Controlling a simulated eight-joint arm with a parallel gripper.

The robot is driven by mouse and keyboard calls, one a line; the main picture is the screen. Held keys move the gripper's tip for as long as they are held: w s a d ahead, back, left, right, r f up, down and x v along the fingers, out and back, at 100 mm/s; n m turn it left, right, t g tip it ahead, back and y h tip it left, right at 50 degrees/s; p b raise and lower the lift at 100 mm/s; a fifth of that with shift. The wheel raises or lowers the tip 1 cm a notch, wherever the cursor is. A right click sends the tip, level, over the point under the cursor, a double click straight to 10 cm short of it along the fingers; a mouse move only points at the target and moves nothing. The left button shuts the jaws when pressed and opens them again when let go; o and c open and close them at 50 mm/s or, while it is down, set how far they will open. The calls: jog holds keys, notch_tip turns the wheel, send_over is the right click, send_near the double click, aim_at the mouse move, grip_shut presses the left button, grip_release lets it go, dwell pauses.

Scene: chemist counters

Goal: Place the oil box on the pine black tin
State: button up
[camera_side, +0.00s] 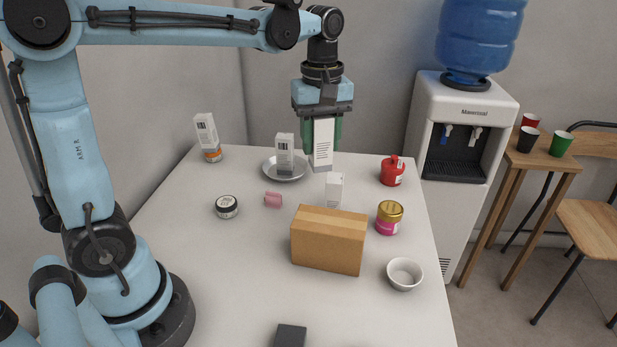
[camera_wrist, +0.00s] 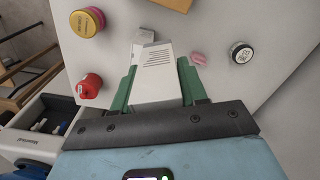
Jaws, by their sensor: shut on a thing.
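My gripper (camera_side: 324,128) points down at the back of the table, its green fingers shut on a tall white box with dark print (camera_side: 323,152), seemingly the oil box. It is upright; whether its base touches the table is unclear. In the wrist view the box (camera_wrist: 156,80) sits between both fingers (camera_wrist: 156,90). A small round black tin with a pale lid (camera_side: 227,207), likely the pine black tin, stands on the table left of and nearer than my gripper. It also shows in the wrist view (camera_wrist: 241,53), apart from the held box, with its top bare.
A grey plate (camera_side: 269,171) bearing a white box (camera_side: 284,148) is close left of the held box. A small white box (camera_side: 335,190) and brown carton (camera_side: 328,240) stand in front. A pink piece (camera_side: 273,200) lies near the tin.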

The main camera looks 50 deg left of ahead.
jog(key=s+a+n, duration=0.4)
jog(key=s, duration=0.9)
send_near(226, 202)
jog(key=shift+a+f, duration=0.1)
jog(key=shift+f, duration=1.6)
jog(key=shift+f, duration=0.1)
jog(key=o, duration=1.1)
